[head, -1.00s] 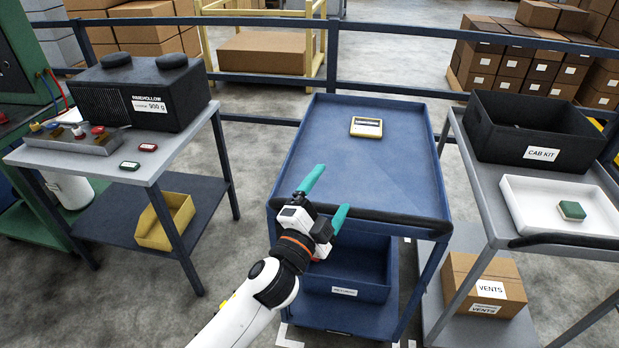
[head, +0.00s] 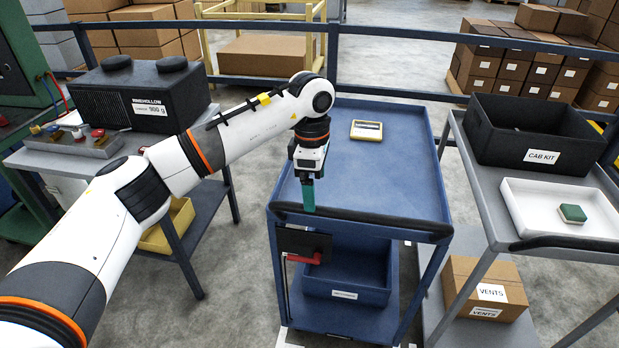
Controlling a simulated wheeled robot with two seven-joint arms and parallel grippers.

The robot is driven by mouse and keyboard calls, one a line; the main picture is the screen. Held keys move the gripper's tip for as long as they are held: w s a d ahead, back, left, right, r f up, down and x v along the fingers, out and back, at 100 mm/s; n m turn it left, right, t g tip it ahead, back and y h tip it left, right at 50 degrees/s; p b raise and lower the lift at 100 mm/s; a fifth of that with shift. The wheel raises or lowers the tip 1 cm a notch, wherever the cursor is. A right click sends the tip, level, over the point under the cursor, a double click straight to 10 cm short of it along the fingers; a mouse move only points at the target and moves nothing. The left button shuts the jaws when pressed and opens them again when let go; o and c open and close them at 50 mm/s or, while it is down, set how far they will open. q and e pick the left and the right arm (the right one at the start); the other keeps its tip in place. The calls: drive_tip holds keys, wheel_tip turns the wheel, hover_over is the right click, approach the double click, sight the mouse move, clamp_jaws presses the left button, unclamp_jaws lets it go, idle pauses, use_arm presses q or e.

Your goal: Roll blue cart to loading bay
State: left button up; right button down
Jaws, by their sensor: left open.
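The blue cart (head: 392,185) stands in the middle of the head view, with a black push handle (head: 385,223) along its near edge. A small yellow-framed device (head: 367,130) lies on its top tray. A blue bin (head: 345,272) sits on its lower shelf. A dark plate with a red lever (head: 308,258) shows at the cart's near left side. My left gripper (head: 308,195) points down over the cart's near left corner, just above or beside the left end of the handle. It is open; whether it touches the handle I cannot tell. My right gripper is out of view.
A grey bench (head: 75,165) with a black machine (head: 140,92) stands at left. A grey cart (head: 470,170) with a black crate (head: 530,133) and white tray (head: 520,212) stands close on the right. A blue railing (head: 400,92) runs behind. Floor shows between bench and cart.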

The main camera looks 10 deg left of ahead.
use_arm(q)
drive_tip(key=shift+w+a+r+y, duration=0.1)
drive_tip(key=shift+a+r+y, duration=0.15)
drive_tip(key=shift+a, duration=0.25)
drive_tip(key=shift+a+f, duration=0.1)
drive_tip(key=shift+f, duration=0.15)
wheel_tip(320, 180, down, 9)
drive_tip(key=b, duration=0.5)
drive_tip(key=shift+r+b, duration=0.2)
drive_tip(key=shift+b, duration=0.15)
drive_tip(key=shift+r, duration=0.1)
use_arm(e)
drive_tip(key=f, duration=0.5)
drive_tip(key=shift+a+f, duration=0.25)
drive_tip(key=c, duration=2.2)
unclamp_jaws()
